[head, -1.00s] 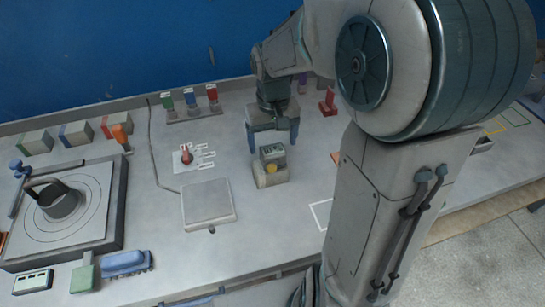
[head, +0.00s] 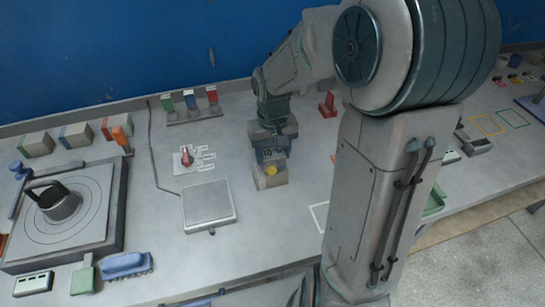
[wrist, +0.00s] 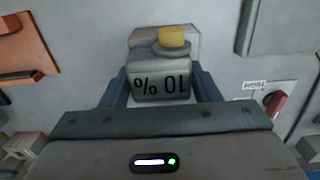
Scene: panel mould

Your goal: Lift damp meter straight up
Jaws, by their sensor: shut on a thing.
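The damp meter (head: 268,155) is a small grey box with a dark "10 %" reading, standing at the middle of the bench. In the wrist view the meter (wrist: 160,88) shows its reading upside down, between the two blue fingers. My gripper (head: 271,150) is above and around it, pointing down, shut on its sides. A grey block with a yellow knob (head: 271,170) is right at the meter's front; the knob also shows in the wrist view (wrist: 172,38). I cannot tell whether the meter's underside touches anything.
A flat grey plate (head: 207,202) lies to the left, with a red switch (head: 186,158) behind it. A rack of coloured handles (head: 191,106) and a red stand (head: 328,104) are at the back. A round turntable (head: 62,208) is far left. My arm hides part of the right side.

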